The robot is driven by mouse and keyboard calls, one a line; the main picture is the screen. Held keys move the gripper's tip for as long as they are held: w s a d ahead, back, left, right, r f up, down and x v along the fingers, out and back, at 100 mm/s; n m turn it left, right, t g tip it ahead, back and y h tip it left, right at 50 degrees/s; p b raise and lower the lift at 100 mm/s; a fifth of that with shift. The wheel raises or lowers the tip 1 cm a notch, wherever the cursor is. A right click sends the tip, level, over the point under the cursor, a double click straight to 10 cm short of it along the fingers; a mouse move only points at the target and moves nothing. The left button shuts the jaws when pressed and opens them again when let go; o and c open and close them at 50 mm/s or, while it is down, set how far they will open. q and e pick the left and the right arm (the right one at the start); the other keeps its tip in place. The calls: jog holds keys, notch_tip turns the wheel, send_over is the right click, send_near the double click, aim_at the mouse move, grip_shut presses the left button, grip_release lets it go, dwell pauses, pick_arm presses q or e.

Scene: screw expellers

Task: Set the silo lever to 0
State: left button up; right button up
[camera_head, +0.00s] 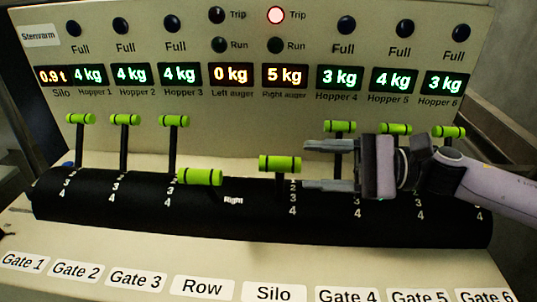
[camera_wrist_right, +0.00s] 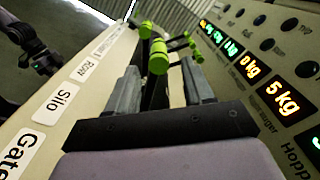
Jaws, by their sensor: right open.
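The silo lever (camera_head: 280,163) has a lime-green cross handle and stands above the Silo label (camera_head: 273,293). Numbers 2, 3 and 4 show beside its stem; its own setting cannot be read. My right gripper (camera_head: 308,165) is open and empty, just right of the handle, with its fingers pointing left at it. In the right wrist view a green handle (camera_wrist_right: 158,57), apparently the silo lever's, lies just beyond and between the fingertips (camera_wrist_right: 162,68). A dark arm end (camera_wrist_right: 38,58) at the left edge there looks like my left gripper; its jaws are unclear.
The row lever (camera_head: 200,177) leans lower, just left of the silo lever. Gate levers stand upright at left, such as the Gate 3 lever (camera_head: 174,122), and at right, partly behind my right arm. The display panel (camera_head: 250,120) rises behind.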

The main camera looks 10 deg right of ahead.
aim_at(285, 164)
jog(key=a, duration=0.1)
jog(key=a+p, duration=0.1)
jog(key=a, duration=0.1)
jog(key=w+a+p, duration=0.1)
jog(key=a, duration=0.1)
jog(key=shift+a+r, duration=0.15)
jog(key=shift+a, duration=0.05)
jog(key=shift+w+a, duration=0.1)
jog(key=shift+a, duration=0.55)
grip_shut()
